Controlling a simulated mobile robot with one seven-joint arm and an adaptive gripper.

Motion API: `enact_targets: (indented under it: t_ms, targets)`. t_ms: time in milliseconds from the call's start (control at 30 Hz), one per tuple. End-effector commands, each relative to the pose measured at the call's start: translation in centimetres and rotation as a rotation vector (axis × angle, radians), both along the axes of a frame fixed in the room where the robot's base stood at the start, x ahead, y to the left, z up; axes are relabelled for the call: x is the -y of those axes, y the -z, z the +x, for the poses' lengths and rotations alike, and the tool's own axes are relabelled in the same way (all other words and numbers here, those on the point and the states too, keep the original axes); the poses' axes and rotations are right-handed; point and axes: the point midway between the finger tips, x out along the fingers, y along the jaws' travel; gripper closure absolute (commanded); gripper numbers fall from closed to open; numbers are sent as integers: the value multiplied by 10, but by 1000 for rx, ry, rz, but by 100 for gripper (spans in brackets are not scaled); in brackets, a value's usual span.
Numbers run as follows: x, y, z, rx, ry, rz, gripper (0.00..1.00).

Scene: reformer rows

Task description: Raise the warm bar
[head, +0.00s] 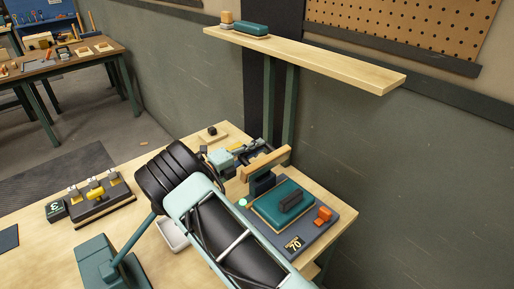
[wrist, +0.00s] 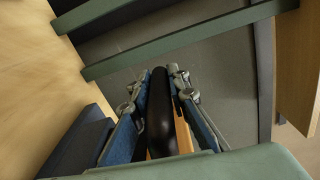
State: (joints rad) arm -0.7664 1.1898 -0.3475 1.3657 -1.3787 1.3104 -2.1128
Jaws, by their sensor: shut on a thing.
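My gripper (head: 262,148) is at the back of the workbench, just behind a wood-coloured bar (head: 265,163). That bar lies across a dark upright on a dark base plate (head: 325,226). In the wrist view, my gripper (wrist: 158,88) is shut on a long black rounded handle (wrist: 160,120) between its two fingers. An orange-tan strip (wrist: 184,137) shows along the handle's right side. I cannot tell whether it is the same wood-coloured bar. In the head view the handle in my fingers is too small to make out.
The base plate carries a teal block (head: 270,214) with a dark grip, an orange piece (head: 324,215) and a "70" label (head: 294,244). A wooden shelf (head: 330,62) hangs above. A fixture with pegs (head: 97,197) stands left. A white tray (head: 172,236) is partly hidden by my arm.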

Motion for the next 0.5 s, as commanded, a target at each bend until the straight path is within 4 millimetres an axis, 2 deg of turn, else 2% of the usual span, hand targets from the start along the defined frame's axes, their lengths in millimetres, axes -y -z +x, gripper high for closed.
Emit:
enact_targets:
  t_ms: [400, 433, 500]
  targets:
    - [-3, 1, 1, 2, -7, 4, 100]
    - [-3, 1, 1, 2, -7, 4, 83]
    - [-3, 1, 1, 1, -6, 4, 75]
